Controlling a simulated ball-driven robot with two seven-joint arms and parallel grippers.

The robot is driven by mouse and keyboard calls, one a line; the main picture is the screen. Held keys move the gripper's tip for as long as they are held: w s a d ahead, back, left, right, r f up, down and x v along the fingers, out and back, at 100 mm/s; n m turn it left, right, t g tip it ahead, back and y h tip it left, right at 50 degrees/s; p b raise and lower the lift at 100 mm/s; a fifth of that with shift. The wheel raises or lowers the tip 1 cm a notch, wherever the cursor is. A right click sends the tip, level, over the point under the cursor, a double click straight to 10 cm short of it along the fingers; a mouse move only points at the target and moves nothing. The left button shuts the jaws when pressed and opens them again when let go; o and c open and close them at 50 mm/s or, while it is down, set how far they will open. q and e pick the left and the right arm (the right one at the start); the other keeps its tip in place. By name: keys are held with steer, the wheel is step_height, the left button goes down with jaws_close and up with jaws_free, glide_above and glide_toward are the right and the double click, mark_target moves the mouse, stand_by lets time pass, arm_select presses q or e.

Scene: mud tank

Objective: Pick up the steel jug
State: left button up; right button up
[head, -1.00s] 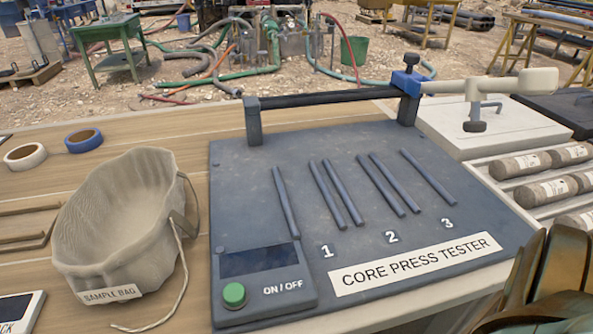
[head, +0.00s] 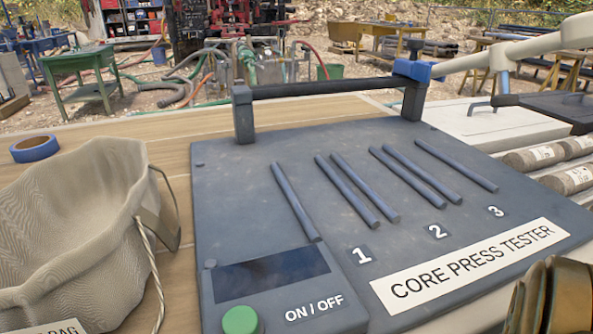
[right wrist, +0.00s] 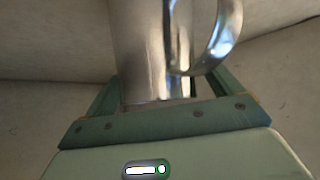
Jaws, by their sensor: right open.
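The steel jug (right wrist: 145,50) shows in the right wrist view, shiny and cut off by the top edge. Its curved handle (right wrist: 222,45) is on the right. My right gripper (right wrist: 168,82) is open, with a green finger on each side of the jug's lower part. I cannot tell whether either finger touches it. The jug cannot be made out in the head view. My left gripper is not in view.
The dark core press tester (head: 300,200) fills the middle of the bench in the head view. A sample bag (head: 75,235) and blue tape (head: 35,148) are at left. Core samples (head: 565,165) lie at right. A brownish-gold object (head: 560,300) fills the lower right corner.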

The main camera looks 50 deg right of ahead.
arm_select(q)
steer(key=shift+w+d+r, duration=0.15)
arm_select(e)
steer(key=shift+w, duration=0.1)
steer(key=c, duration=1.3)
steer(key=shift+r, duration=0.15)
